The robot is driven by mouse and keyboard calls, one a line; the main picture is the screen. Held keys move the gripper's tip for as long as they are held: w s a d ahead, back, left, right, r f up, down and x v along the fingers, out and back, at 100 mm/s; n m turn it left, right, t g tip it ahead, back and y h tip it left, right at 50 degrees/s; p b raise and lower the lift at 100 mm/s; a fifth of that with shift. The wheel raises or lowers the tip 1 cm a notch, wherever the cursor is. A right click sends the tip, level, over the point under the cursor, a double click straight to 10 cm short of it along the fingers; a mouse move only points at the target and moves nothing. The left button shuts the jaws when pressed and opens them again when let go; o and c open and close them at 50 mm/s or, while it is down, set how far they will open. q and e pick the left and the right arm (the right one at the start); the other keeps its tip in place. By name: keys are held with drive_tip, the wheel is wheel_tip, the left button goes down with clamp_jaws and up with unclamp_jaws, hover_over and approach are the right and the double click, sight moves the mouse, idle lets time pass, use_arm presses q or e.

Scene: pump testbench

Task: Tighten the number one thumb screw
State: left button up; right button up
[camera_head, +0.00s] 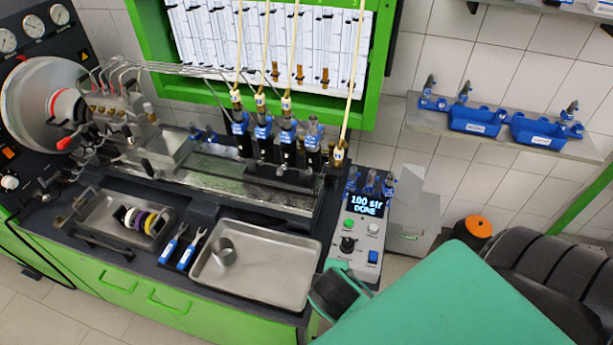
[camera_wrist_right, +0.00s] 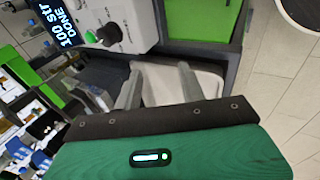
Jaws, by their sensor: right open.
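A row of blue clamps (camera_head: 263,131) with white labels stands on the bench, each around an upright dark injector. The labels are too small to read, so I cannot tell which thumb screw is number one. Labelled brass fittings (camera_head: 236,98) sit above the left three clamps at the ends of pale hoses. Another brass fitting (camera_head: 338,155) hangs right of the row. My right gripper (camera_head: 335,293) is at the bench's front right corner, below the control box, well away from the clamps. In the right wrist view its fingers (camera_wrist_right: 158,86) are apart with nothing between them. My left gripper is out of view.
A control box (camera_head: 362,225) reads "100 str DONE". A steel tray (camera_head: 256,287) holds a metal cup (camera_head: 223,251). Two blue-handled tools (camera_head: 188,251) and a tray of coloured rings (camera_head: 108,228) lie left. A wall shelf (camera_head: 510,138) carries blue bins.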

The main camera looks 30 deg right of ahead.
drive_tip(key=w+d+n+t+h, duration=0.1)
drive_tip(key=w+d+n+h, duration=0.15)
drive_tip(key=w+n, duration=0.25)
drive_tip(key=n+t+h, duration=0.6)
drive_tip(key=n+h, duration=0.1)
drive_tip(key=n, duration=0.7)
approach(308, 173)
drive_tip(key=shift+n, duration=0.3)
drive_tip(key=p+x, duration=0.5)
drive_tip(key=x, duration=0.2)
drive_tip(key=shift+w+d+r, duration=0.1)
drive_tip(key=shift+d+r, duration=0.05)
drive_tip(key=shift+r, duration=0.05)
drive_tip(key=shift+w+d+f, duration=0.1)
drive_tip(key=shift+w+d, duration=0.25)
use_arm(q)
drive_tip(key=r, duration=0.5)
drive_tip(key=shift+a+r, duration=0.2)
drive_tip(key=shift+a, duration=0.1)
use_arm(e)
clamp_jaws()
